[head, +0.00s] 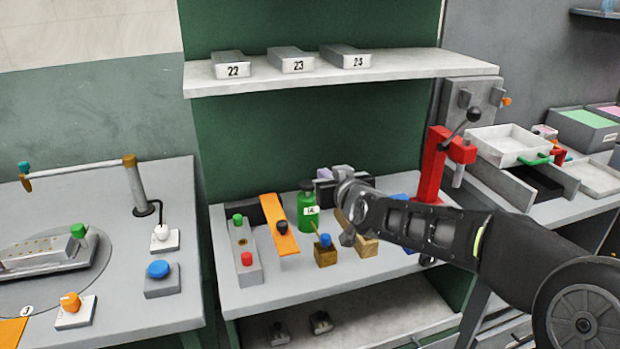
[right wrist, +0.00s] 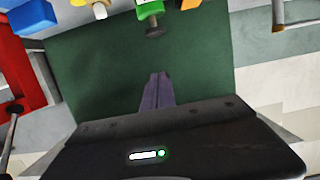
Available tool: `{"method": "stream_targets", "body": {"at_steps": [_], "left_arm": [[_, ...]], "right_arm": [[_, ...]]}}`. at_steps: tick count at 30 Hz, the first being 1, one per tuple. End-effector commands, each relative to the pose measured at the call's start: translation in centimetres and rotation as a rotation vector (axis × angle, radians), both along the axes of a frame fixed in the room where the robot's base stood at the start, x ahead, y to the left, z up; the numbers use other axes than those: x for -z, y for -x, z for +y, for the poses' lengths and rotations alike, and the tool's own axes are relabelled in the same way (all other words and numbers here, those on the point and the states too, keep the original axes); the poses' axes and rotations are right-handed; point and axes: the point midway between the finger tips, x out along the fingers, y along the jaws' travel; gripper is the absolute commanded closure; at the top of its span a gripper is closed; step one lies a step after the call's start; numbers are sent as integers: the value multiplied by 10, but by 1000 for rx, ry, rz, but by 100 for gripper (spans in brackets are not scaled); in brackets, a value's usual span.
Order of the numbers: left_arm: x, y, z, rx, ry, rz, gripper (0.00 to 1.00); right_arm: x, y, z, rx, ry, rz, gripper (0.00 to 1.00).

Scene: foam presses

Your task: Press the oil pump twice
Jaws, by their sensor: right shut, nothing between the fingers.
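The oil pump is a green bottle (head: 308,214) with a dark pump head and a white label, upright on the bench in the head view. In the right wrist view the green bottle (right wrist: 149,10) shows at the top edge, partly cut off, with its dark pump head pointing towards my fingers. My right gripper (head: 340,176) is just right of the bottle in the head view, at about the height of its top. In the right wrist view my right gripper's fingers (right wrist: 156,76) are together and empty, apart from the pump head. My left gripper is out of view.
An orange ramp (head: 279,226) and a box with green and red buttons (head: 246,262) stand left of the bottle. A wooden block with a blue knob (head: 325,253) stands in front. A red lever press (head: 432,165) is to the right. A shelf (head: 410,67) overhangs behind.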

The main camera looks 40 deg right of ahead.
Motion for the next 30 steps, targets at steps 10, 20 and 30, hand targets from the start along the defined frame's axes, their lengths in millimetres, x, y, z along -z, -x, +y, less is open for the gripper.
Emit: {"method": "stream_targets", "body": {"at_steps": [10, 20, 30], "left_arm": [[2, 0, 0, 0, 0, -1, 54], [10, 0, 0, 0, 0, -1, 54], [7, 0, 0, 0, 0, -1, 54]], "right_arm": [[4, -10, -3, -1, -1, 3, 100], [19, -61, -20, -1, 2, 5, 100], [51, -92, -32, 0, 0, 4, 100]]}}
